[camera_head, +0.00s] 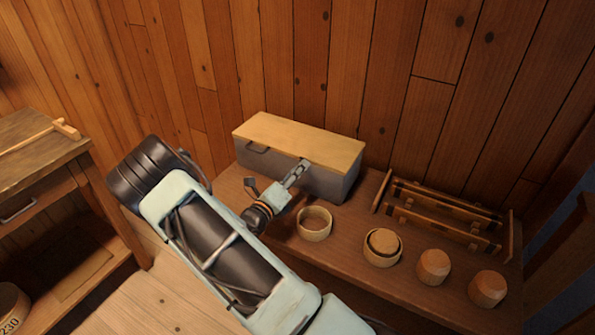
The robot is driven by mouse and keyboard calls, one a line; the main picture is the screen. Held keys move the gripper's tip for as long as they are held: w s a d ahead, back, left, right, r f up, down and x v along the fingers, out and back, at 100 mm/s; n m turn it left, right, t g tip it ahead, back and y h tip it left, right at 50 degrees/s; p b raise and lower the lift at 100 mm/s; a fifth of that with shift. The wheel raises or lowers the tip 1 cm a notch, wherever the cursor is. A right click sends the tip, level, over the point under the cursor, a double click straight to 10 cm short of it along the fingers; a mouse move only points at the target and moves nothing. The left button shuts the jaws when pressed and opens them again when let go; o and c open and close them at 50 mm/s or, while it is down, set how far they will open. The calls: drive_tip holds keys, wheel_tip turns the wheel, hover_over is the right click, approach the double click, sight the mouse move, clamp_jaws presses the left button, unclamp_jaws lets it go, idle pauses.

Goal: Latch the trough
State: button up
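The trough (325,184) is a grey box on the bench against the plank wall. Its pale wooden lid (300,141) lies flat over the top and looks closed.
On the bench (345,262) stand an open round wooden cup (314,224), a cup with a block inside (382,247), and two faceted wooden blocks (433,267) (487,288). A wooden rack (445,217) lies at the right. A side table (40,150) holding a wooden tool stands left.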

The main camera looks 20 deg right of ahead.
drive_tip(key=v, duration=1.2)
